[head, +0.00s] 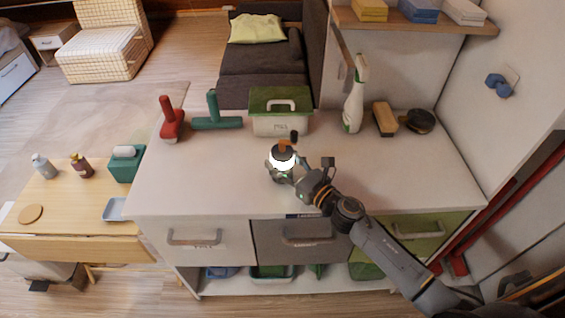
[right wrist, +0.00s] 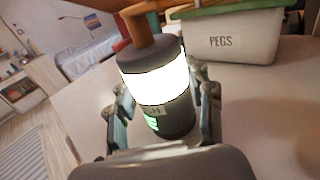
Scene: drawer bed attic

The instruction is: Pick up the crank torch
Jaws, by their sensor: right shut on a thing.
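The crank torch (head: 283,158) is a dark cylinder with a bright white glowing band and an orange crank on top. In the head view it is over the front middle of the white cabinet top, in front of the green-lidded box. My right gripper (head: 281,175) is shut on it. In the right wrist view the torch (right wrist: 157,85) stands between the two fingers of my right gripper (right wrist: 160,115), one on each side, and looks slightly tilted. I cannot tell whether its base touches the cabinet top. My left gripper is not in view.
A box labelled PEGS (right wrist: 232,38) with a green lid is close behind the torch. On the white cabinet top (head: 220,180) are a red tool (head: 171,122), a green tool (head: 215,122), a spray bottle (head: 355,98) and a brush (head: 384,119). The left front is clear.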

